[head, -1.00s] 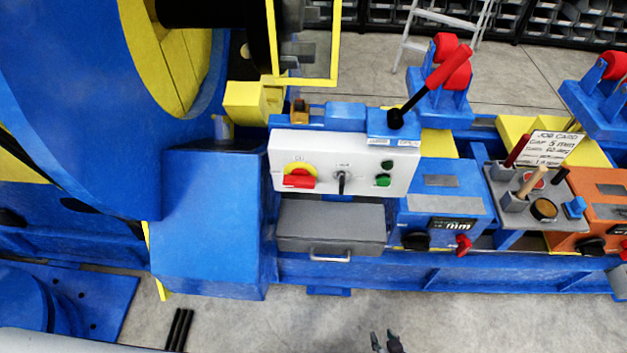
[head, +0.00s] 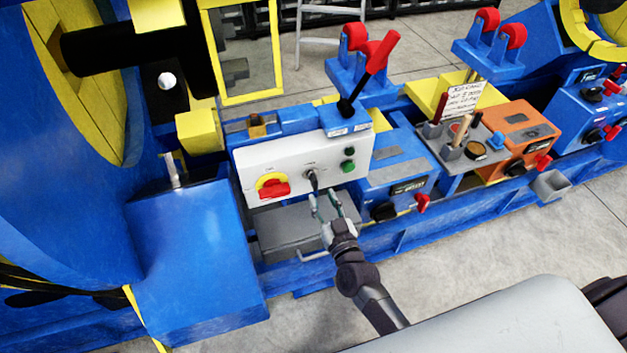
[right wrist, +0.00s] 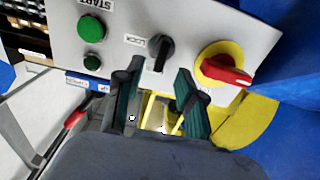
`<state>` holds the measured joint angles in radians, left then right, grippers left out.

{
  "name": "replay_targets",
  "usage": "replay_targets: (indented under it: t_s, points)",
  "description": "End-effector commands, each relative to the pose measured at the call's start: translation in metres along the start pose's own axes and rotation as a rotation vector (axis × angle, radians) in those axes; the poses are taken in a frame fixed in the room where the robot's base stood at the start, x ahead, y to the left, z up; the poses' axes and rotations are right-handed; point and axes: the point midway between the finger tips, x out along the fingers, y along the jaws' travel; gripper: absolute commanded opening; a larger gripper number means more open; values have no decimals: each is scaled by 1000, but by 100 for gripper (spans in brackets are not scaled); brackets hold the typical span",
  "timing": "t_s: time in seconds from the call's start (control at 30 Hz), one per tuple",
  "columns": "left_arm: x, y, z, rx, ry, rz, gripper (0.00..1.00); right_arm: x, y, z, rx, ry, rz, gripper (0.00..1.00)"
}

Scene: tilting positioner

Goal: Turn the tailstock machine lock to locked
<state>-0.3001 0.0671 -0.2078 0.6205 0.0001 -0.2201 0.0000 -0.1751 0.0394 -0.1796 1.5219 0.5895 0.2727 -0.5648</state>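The lock knob, a small black rotary handle (head: 312,180), is on the white control panel (head: 262,163), between the red-and-yellow switch (head: 272,187) and the green buttons. In the right wrist view the knob (right wrist: 159,50) sits beside a "LOCK" label and the panel appears upside down. My right gripper (head: 325,203) is open and empty just in front of the panel. In the right wrist view its two fingers (right wrist: 158,78) stand apart on either side of the knob, with no clear contact. My left gripper is not in view.
A black lever with a red grip (head: 374,58) rises behind the panel. A grey drawer (head: 290,228) lies below it. To the right are a blue box (head: 392,172) with knobs, a tool tray (head: 440,150) and an orange box (head: 517,133).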

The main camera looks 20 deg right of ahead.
Motion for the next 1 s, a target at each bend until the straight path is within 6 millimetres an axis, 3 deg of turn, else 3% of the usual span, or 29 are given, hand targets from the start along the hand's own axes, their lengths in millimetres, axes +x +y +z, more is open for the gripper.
replay_targets:
  t_s: [0.1,0.3,0.5,0.77,1.0]
  points:
    - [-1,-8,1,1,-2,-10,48,26,0,-1,-1,2,0,39]
    - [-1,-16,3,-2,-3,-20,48,55,0,0,-1,0,-1,39]
    - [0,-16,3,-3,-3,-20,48,66,0,1,0,-2,-1,39]
    - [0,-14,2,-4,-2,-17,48,67,0,1,-1,-2,-1,39]
    - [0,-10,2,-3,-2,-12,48,67,0,1,-1,-1,-1,0]
